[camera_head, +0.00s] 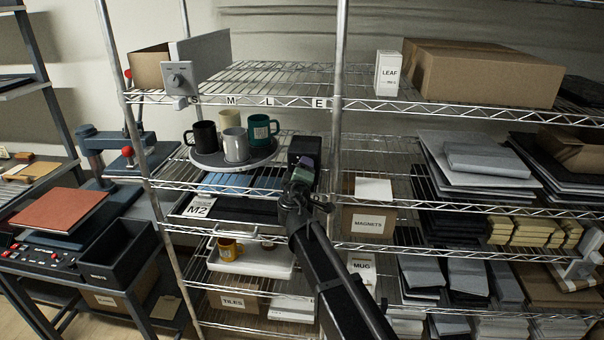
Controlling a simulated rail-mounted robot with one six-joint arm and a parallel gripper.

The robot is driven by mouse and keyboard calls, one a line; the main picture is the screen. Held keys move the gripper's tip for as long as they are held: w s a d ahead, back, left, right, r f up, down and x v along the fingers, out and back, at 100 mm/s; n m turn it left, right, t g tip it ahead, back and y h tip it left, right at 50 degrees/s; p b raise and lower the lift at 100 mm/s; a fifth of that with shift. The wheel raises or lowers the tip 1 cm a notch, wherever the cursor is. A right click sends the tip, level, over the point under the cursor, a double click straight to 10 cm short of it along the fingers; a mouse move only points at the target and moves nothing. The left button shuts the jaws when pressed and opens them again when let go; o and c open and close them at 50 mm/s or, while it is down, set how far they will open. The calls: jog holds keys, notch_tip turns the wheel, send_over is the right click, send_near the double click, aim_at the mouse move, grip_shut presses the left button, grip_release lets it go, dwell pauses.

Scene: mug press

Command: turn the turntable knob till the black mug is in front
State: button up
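The round grey turntable (240,163) sits on the wire shelf at left centre and carries several mugs. The black mug (204,139) stands on its left side. A light grey mug (235,145) is at the front, a dark green mug (262,132) at the right, and a cream mug (230,118) at the back, partly hidden. A light grey box with a dial knob (178,79) is fixed at the shelf edge above, up and left of the turntable. My gripper (302,170) is right of the turntable, apart from the mugs and the dial; its fingers are too small and dark to read.
A rack post (340,70) stands right of my gripper. The shelf edge above the turntable bears letter labels. Below are a dark tray marked M2 (198,209) and a white bin (250,260) with a yellow mug. Cartons and stacked sheets fill the right shelves.

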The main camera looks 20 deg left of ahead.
jog(key=v, duration=1)
jog(key=shift+s, duration=0.4)
jog(key=s+d+f+m+g+h, duration=0.3)
jog(key=d+f+g, duration=0.1)
jog(key=d, duration=0.4)
jog(key=s+d+f+m+g+h+p, duration=0.1)
jog(key=s+d+f+m+g+h, duration=0.1)
jog(key=d+f+m+g, duration=0.45)
jog(key=s+d+f+m+g+h, duration=0.1)
jog(key=s+d+f+h, duration=0.2)
jog(key=d, duration=0.7)
jog(key=s+d+m+g+y, duration=0.2)
jog(key=s+d+g, duration=0.1)
jog(key=d, duration=0.5)
jog(key=s+d+f+m+g+y+p, duration=0.1)
jog(key=s+d+m+g+y, duration=0.1)
jog(key=d, duration=0.7)
jog(key=s+m+g, duration=0.1)
jog(key=s, duration=0.1)
jog(key=shift+s+d+f+m, duration=0.2)
jog(key=shift+s+f+m, duration=0.05)
jog(key=shift+s+m, duration=0.1)
